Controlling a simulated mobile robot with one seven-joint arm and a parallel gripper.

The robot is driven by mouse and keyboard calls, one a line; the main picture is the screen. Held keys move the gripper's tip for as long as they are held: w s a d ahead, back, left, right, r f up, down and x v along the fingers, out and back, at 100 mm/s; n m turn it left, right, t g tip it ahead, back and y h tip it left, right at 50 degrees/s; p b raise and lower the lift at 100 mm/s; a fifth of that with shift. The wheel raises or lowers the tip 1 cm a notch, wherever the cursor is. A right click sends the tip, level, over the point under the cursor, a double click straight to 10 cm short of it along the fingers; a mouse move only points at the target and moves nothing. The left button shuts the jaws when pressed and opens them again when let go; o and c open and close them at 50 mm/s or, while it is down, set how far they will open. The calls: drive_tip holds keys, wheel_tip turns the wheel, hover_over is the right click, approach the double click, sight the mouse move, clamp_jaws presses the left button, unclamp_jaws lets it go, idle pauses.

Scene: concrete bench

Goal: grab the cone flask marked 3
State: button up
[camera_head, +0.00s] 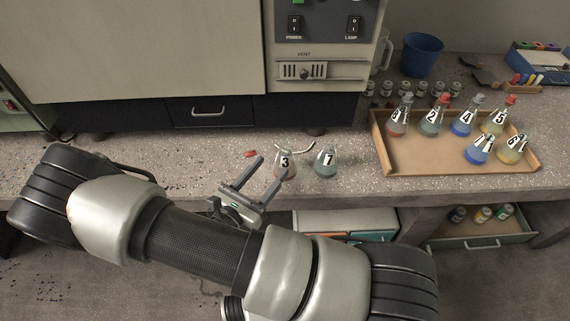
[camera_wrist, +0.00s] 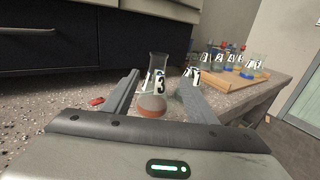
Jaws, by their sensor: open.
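The cone flask marked 3 (camera_head: 284,163) stands upright on the concrete bench, with reddish liquid low in it. My gripper (camera_head: 271,164) is open at the flask, its two fingers pointing toward the back of the bench. In the wrist view the flask marked 3 (camera_wrist: 153,90) shows between the open fingers (camera_wrist: 160,86), nearer the middle. The fingers do not appear closed on it. The head view shows one finger partly in front of the flask, so any contact is hard to tell.
A flask marked 7 (camera_head: 326,161) stands close to the right of flask 3. A red stopper-like piece (camera_head: 250,154) lies to the left. A wooden tray (camera_head: 400,166) with several numbered flasks stands at the right. A cabinet (camera_head: 215,110) stands behind. A blue cup (camera_head: 421,55) is farther back.

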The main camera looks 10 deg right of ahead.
sight(284, 153)
drive_tip(key=x, duration=0.7)
drive_tip(key=shift+w+d+f, duration=0.1)
drive_tip(key=shift+w+d, duration=0.15)
drive_tip(key=x, duration=0.2)
drive_tip(key=b+x, duration=0.1)
drive_tip(key=x, duration=0.2)
drive_tip(key=shift+w+f, duration=0.25)
drive_tip(key=shift+w, duration=0.15)
clamp_jaws()
